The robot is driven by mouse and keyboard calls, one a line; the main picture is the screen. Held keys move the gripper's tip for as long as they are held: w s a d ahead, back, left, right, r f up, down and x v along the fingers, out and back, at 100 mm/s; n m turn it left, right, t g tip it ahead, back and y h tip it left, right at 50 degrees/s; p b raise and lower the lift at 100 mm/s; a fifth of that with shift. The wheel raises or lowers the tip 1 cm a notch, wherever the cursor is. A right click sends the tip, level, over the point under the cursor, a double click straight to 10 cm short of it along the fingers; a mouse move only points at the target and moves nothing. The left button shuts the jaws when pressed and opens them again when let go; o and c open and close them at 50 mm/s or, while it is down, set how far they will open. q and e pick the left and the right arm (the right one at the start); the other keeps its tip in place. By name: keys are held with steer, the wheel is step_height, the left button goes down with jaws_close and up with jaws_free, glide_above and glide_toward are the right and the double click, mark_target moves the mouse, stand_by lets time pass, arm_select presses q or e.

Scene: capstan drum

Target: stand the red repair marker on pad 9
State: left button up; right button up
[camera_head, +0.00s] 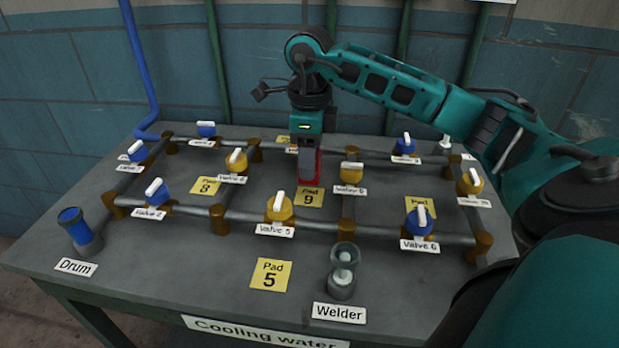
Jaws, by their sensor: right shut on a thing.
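The red repair marker (310,181) is at the back edge of the yellow pad 9 (309,198), in the middle of the pipe grid. My right gripper (309,162) points straight down from above and is shut on the marker. Only the lower red part of the marker shows; the gripper hides the rest. It looks upright. I cannot tell whether its foot touches the pad or the table. My left gripper is not in view.
Pipes with blue valves (157,191) and yellow valves (280,208) surround pad 9. Pad 8 (206,186) lies left and pad 5 (271,275) in front. The drum holder (83,237) and welder holder (341,284) stand near the front.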

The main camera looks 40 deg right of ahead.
steer(key=shift+f, duration=2.2)
steer(key=shift+b, duration=0.3)
steer(key=o, duration=1.1)
steer(key=shift+f, duration=0.15)
step_height(320, 180, up, 12)
steer(key=shift+r+p, duration=0.2)
steer(key=shift+p, duration=0.7)
